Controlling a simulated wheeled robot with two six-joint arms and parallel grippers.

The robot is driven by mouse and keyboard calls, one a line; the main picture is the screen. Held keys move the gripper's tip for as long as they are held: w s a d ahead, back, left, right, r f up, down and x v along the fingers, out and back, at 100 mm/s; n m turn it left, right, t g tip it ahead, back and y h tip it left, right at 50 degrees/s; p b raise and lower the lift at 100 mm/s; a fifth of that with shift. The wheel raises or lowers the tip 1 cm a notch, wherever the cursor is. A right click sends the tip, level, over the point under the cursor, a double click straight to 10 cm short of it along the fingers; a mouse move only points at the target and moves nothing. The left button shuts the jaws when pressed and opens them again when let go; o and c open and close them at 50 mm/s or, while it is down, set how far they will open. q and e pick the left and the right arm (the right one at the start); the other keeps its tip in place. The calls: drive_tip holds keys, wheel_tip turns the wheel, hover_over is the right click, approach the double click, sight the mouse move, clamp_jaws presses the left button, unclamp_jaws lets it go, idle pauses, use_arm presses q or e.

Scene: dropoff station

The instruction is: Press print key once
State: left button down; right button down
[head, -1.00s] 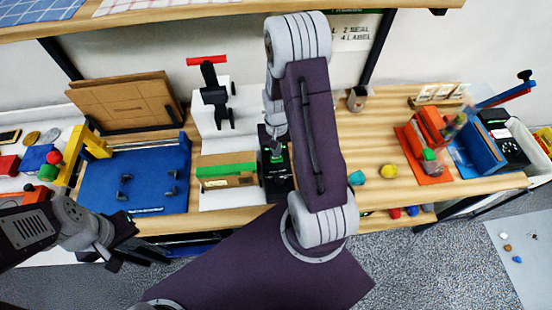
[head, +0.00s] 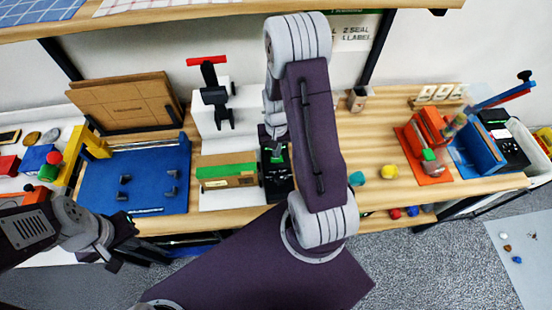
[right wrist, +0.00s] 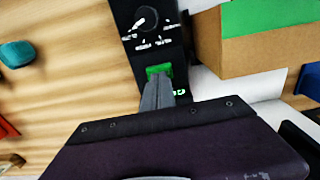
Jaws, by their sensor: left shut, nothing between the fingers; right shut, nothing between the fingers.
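The black panel (right wrist: 133,13) in the right wrist view carries a dial, small white markings and a green key (right wrist: 158,70), which I take to be the print key. My right gripper (right wrist: 158,82) is shut and empty, its tips at the near edge of the green key, partly covering it. I cannot tell whether they press it. In the head view the panel (head: 277,184) stands on the bench beside a box, with my right gripper (head: 275,146) over its back part and my arm just to the right. My left gripper (head: 114,255) is shut and empty, low on the left, away from the panel.
A brown box with a green top (head: 228,172) stands close left of the panel. A blue tray (head: 142,185) lies further left. A teal piece (head: 356,178) and a yellow piece (head: 388,171) lie to the right. A red fixture (head: 428,125) stands beyond them.

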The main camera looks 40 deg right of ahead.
drive_tip(key=shift+f+b, duration=0.75)
drive_tip(key=shift+f, duration=0.2)
idle(0.8)
drive_tip(key=shift+r, duration=0.1)
wheel_tip(320, 180, up, 7)
drive_tip(key=p, duration=0.6)
drive_tip(key=shift+p, duration=0.35)
idle(0.4)
